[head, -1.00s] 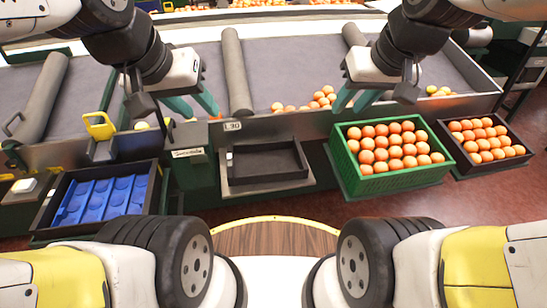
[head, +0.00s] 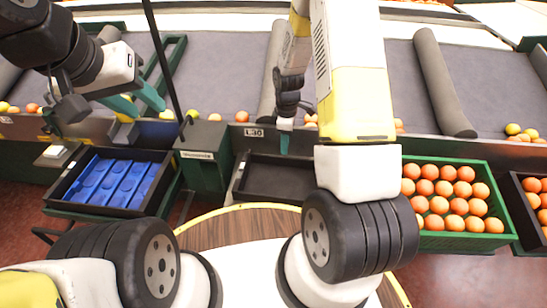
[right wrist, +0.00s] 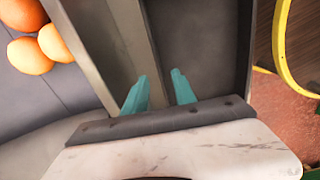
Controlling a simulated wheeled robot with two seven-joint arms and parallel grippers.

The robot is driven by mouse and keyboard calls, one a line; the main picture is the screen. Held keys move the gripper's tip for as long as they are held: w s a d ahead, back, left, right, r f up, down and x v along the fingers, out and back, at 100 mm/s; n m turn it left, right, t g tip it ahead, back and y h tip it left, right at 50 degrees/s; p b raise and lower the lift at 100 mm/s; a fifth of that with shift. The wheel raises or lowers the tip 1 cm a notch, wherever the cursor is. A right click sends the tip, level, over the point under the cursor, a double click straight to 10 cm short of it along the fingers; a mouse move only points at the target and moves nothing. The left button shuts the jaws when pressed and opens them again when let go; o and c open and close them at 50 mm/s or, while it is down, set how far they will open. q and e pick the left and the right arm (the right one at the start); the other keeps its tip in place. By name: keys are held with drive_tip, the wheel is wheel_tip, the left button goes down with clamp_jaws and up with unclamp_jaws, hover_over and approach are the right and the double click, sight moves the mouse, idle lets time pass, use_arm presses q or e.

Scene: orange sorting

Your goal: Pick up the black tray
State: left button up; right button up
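The black tray (head: 257,181) is empty and sits on a stand at the front of the conveyor, below the L30 label, in the head view. Its right part is hidden behind my right arm. My right gripper (head: 285,142) points down at the tray's far edge. In the right wrist view its two teal fingers (right wrist: 160,92) are apart, above the dark tray (right wrist: 205,45) near a side wall; I cannot tell whether they touch it. My left gripper (head: 139,103) is open and empty above the conveyor's front edge at the left.
A blue tray in a black frame (head: 62,190) stands at the left. A green crate (head: 455,241) full of oranges stands right of the black tray, with a darker crate of oranges (head: 518,215) beyond. Loose oranges (right wrist: 30,52) lie on the conveyor (head: 225,75).

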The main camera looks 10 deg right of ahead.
sight(284, 159)
wheel_tip(284, 159, down, 9)
drive_tip(key=shift+w+r, duration=0.15)
drive_tip(key=shift+r, duration=0.05)
idle(0.3)
clamp_jaws()
idle(1.3)
